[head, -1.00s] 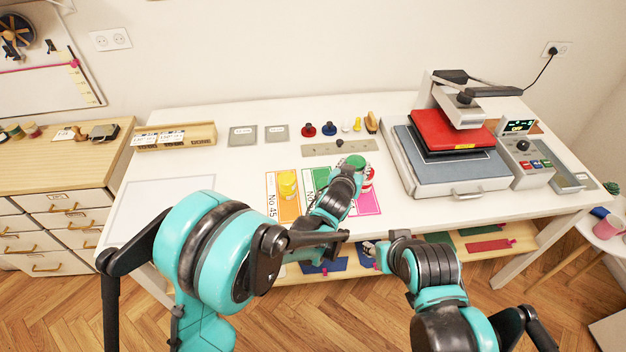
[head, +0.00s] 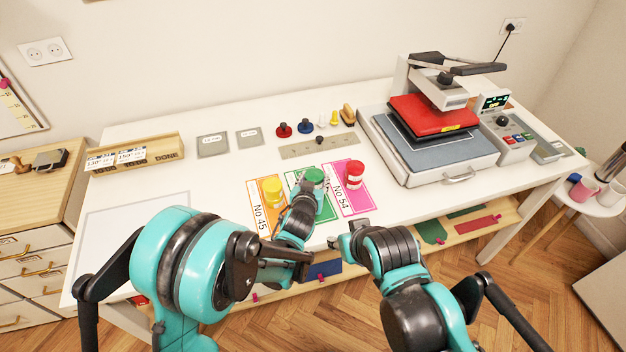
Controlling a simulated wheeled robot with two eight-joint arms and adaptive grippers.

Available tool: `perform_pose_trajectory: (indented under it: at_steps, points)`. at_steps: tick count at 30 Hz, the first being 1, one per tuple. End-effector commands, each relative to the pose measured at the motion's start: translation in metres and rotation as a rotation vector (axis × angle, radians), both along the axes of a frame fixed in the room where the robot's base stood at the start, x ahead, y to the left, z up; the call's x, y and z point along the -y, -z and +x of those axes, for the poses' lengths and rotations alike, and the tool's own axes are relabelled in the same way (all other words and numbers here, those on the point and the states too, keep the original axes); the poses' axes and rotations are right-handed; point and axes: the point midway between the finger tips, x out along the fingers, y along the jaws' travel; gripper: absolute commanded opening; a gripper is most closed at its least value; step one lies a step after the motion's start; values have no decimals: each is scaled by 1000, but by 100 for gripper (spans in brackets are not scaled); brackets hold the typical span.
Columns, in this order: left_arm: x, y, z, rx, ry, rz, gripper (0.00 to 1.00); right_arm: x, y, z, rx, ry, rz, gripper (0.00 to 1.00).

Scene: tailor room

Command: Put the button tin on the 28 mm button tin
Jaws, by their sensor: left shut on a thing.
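My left gripper (head: 308,192) is shut on a green-topped round tin (head: 314,175) over the green card. The fingers and wrist hide much of the tin's side, and I cannot tell whether it touches the card. A yellow tin (head: 272,190) stands upright to its left on the orange card. A red tin (head: 353,174) with a white band stands upright to its right on the pink card, apart from the green tin. No size label on the tins is readable, so I cannot tell which is the 28 mm one. My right gripper (head: 340,240) is near the table's front edge, its jaws unclear.
The orange card (head: 258,219), green card (head: 293,178) and pink card (head: 356,205) lie side by side on the white table. A grey metal strip (head: 300,149) lies behind them. A heat press (head: 450,165) stands at right. A wooden tray (head: 165,147) is at back left.

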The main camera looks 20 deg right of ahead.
Motion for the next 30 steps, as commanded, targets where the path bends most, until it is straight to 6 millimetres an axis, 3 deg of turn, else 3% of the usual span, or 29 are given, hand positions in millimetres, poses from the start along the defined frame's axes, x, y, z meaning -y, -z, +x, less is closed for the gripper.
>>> perform_pose_trajectory:
  at_steps: [5,6,8,20,30]
  points:
    - [0,4,0,1,0,0,15,0,4,0,0,0,0,40]
    - [0,3,0,0,0,0,52,0,4,0,0,0,0,40]
    - [0,3,0,0,0,0,67,0,3,0,0,0,0,40]
    - [0,-3,0,1,0,0,67,0,-3,0,0,0,0,40]
    - [-27,-30,-58,1,1,0,67,0,-15,0,0,0,0,40]
